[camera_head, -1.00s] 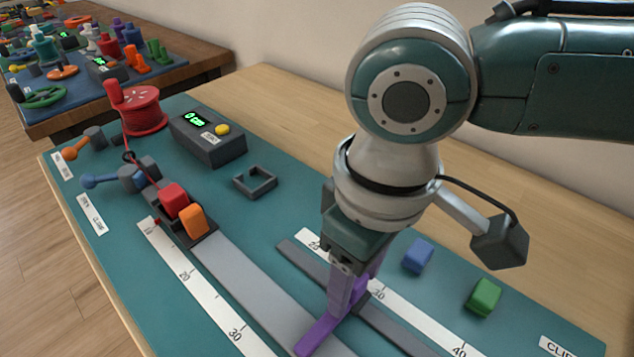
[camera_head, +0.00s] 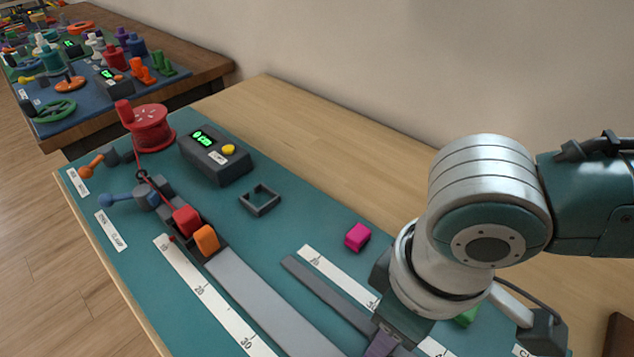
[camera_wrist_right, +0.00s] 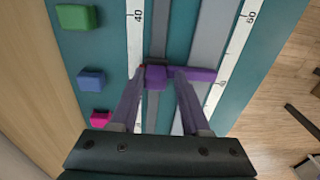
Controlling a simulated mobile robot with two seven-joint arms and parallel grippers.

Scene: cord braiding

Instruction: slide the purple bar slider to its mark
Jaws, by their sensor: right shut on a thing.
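The purple bar slider (camera_wrist_right: 197,74) shows in the right wrist view, a block on a narrow dark rail with a bar reaching across the grey strip. My right gripper (camera_wrist_right: 157,80) is shut on its block, with one finger on each side. A small red tip shows beside the block at the white scale (camera_wrist_right: 135,45), somewhat past the number 40. In the head view my right gripper (camera_head: 381,346) is at the bottom edge over the dark rail (camera_head: 322,288), and the bar is out of frame. A distinct target mark cannot be made out. My left gripper is not in view.
Magenta (camera_head: 358,237), blue (camera_wrist_right: 91,80) and green (camera_wrist_right: 76,17) blocks lie beside the scale. An orange block (camera_head: 206,239) and a red block (camera_head: 186,220) sit at the strip's far end. A red spool (camera_head: 147,130) and a display box (camera_head: 215,158) stand behind.

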